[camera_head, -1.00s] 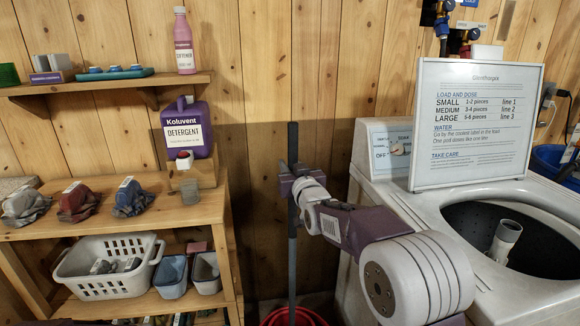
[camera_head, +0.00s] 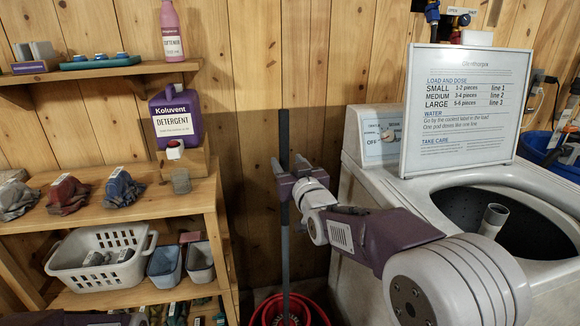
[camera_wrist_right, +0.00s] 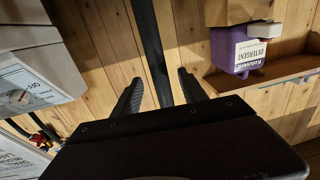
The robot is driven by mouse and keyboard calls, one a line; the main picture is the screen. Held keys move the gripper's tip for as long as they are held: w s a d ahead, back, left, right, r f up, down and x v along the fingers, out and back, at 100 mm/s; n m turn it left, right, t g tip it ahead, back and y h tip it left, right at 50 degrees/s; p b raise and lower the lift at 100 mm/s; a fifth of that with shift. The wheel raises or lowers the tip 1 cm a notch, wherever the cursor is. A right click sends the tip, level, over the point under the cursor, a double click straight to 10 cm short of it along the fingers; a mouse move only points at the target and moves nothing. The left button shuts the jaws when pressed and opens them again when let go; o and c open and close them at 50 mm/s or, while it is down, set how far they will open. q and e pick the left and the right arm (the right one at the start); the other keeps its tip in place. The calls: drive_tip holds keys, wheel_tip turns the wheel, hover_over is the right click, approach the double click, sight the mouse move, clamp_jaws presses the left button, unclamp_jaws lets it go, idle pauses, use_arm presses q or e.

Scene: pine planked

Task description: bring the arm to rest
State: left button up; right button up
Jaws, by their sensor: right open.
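My right arm (camera_head: 385,238) reaches in from the lower right in the head view, in front of the washer. My right gripper (camera_head: 284,180) is at its far end, by an upright dark pole (camera_head: 284,135). In the right wrist view, the two dark fingers of the gripper (camera_wrist_right: 160,76) are spread apart. The pole (camera_wrist_right: 147,35) shows in the gap between them there; I cannot tell whether it is between the fingers or beyond them. Nothing is gripped. My left gripper does not show.
The washer (camera_head: 372,195) with an open drum and a sign (camera_head: 463,145) stands right. A red bucket (camera_head: 262,312) is at the pole's foot. A wooden shelf unit (camera_head: 212,200) at left holds detergent (camera_head: 177,122), cloth bundles and a white basket (camera_head: 85,272). Plank wall lies behind.

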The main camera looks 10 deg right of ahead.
drive_tip(key=shift+s+d, duration=0.1)
drive_tip(key=shift+s, duration=1.1)
drive_tip(key=shift+d, duration=0.2)
drive_tip(key=s+d+f+g, duration=0.1)
drive_tip(key=s+f+g, duration=0.2)
drive_tip(key=f, duration=0.4)
drive_tip(key=s+d+f+m+g+h, duration=0.1)
drive_tip(key=s+f+g, duration=0.15)
drive_tip(key=f, duration=0.45)
drive_tip(key=s+d+f+g, duration=0.1)
drive_tip(key=s+f+g, duration=0.1)
drive_tip(key=s+f, duration=0.3)
drive_tip(key=s+f+g, duration=0.5)
drive_tip(key=s+f, duration=0.1)
drive_tip(key=s, duration=0.3)
drive_tip(key=s+f+g, duration=0.5)
drive_tip(key=s+f, duration=0.2)
drive_tip(key=s, duration=0.3)
wheel_tip(320, 180, up, 23)
drive_tip(key=w+p, duration=0.1)
drive_tip(key=p, duration=2.1)
drive_tip(key=shift+t+p, duration=0.35)
drive_tip(key=shift+p, duration=0.05)
drive_tip(key=shift+d+f, duration=0.1)
